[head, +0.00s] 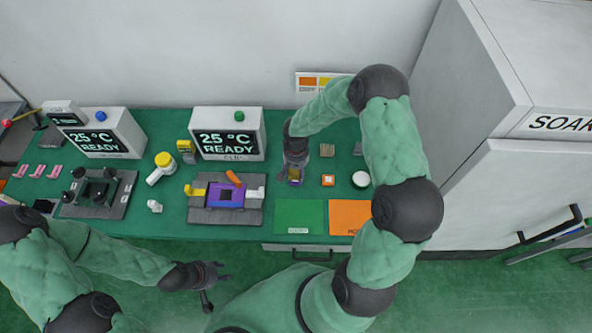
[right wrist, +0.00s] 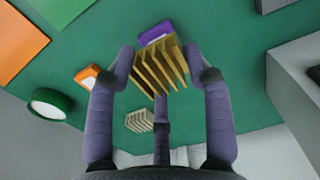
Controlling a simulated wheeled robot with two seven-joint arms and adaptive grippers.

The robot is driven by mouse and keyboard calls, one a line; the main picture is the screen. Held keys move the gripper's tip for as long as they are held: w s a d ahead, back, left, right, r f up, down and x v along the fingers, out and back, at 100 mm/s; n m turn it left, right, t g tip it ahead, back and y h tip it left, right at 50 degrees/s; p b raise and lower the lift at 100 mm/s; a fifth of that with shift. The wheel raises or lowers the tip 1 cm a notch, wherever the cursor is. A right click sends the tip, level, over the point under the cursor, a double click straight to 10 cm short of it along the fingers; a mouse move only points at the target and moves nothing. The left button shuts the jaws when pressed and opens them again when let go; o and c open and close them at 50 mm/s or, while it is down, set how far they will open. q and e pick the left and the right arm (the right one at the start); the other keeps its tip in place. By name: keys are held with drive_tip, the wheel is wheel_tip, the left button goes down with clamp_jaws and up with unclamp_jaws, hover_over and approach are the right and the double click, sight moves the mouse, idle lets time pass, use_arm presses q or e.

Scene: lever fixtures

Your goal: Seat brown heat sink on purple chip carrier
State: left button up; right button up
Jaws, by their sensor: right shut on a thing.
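My right gripper (head: 294,164) is shut on a brown finned heat sink (right wrist: 158,68), which sits between its fingers in the right wrist view. A small purple block (right wrist: 155,33) shows right by the heat sink; whether they touch I cannot tell. The purple chip carrier (head: 213,197) lies in a grey fixture (head: 225,218) left of the right gripper, with a dark square window. An orange lever (head: 235,179) stands tilted at the fixture's back edge. My left gripper (head: 213,279) is open and empty in front of the table.
A small orange block (head: 328,180), a grey finned heat sink (head: 327,150) and a white-topped round pot (head: 360,179) stand on the right. Green (head: 299,215) and orange (head: 349,217) mats lie in front. Another dark fixture (head: 97,205) and two display boxes (head: 228,143) stand left and behind.

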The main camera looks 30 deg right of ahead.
drive_tip(key=shift+f+b, duration=0.9)
drive_tip(key=shift+b, duration=0.05)
drive_tip(key=shift+f+b, duration=0.25)
drive_tip(key=shift+b, duration=0.1)
drive_tip(key=shift+f, duration=0.15)
idle(0.4)
drive_tip(key=o, duration=1.4)
drive_tip(key=shift+c, duration=0.2)
drive_tip(key=o, duration=0.4)
